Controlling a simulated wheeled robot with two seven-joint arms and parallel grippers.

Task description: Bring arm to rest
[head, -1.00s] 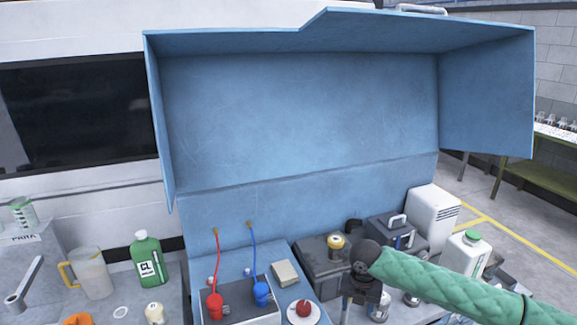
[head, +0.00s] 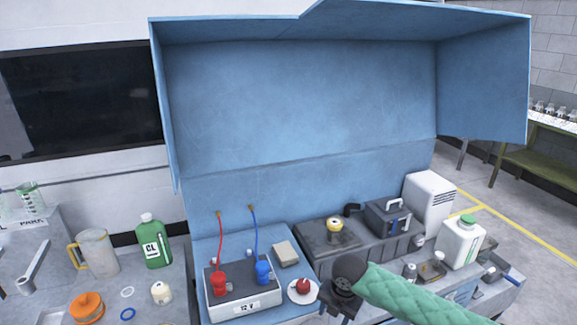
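My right arm, in a green quilted sleeve, comes in from the lower right in the head view. Its dark wrist and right gripper (head: 339,305) are in front of the bench, just right of a white dish with a red knob (head: 303,290). The gripper points down and its fingertips are cut off or hidden, so I cannot tell whether it is open or shut. My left arm and gripper are not in view.
A 12 V box (head: 243,307) with red and blue leads stands left of the wrist. A blue hood (head: 300,110) rises behind. A green bottle (head: 153,243), a jug (head: 97,252) and an orange reel (head: 87,307) are at left. A white jug (head: 460,243) stands at right.

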